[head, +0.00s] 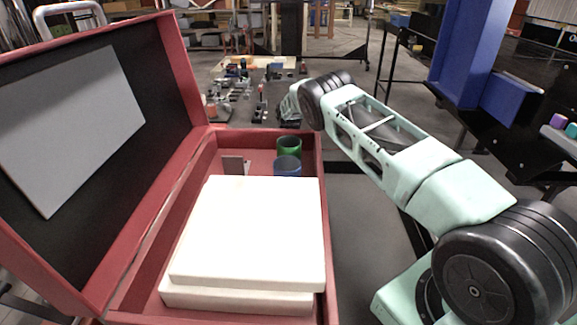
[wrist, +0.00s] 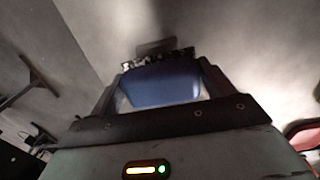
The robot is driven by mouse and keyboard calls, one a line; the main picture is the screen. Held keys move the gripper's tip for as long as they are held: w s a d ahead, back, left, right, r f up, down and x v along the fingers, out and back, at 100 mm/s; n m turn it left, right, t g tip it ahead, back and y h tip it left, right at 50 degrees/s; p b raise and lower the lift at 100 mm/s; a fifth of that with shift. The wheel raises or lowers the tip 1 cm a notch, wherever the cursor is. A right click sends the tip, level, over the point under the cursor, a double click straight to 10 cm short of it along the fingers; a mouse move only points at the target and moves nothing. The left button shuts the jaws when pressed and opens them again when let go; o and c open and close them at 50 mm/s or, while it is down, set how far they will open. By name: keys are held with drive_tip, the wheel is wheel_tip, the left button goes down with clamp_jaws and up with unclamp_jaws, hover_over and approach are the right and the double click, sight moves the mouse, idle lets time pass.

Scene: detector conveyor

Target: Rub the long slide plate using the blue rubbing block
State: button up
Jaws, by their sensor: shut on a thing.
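In the wrist view, my gripper (wrist: 158,64) is shut on the blue rubbing block (wrist: 165,86). The block is a smooth dark-blue piece framed by the dark gripper parts. A broad grey surface (wrist: 225,35) fills much of the background, with a small dark grey piece (wrist: 156,46) just beyond the gripper. I cannot tell whether the block touches anything beyond. In the head view, my arm reaches forward past the red case, and the gripper and block are not clearly visible at its far end. I cannot identify the long slide plate with certainty.
An open red case (head: 318,150) holds stacked white slabs (head: 250,235), a green cylinder (head: 289,147), a blue cylinder (head: 287,166) and a grey metal piece (head: 233,165). Its raised lid (head: 165,100) stands left. A blue post (head: 470,50) rises at the right. Small parts lie in the background.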

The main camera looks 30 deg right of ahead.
drive_tip(key=shift+f+b, duration=1.05)
drive_tip(key=shift+b, duration=0.1)
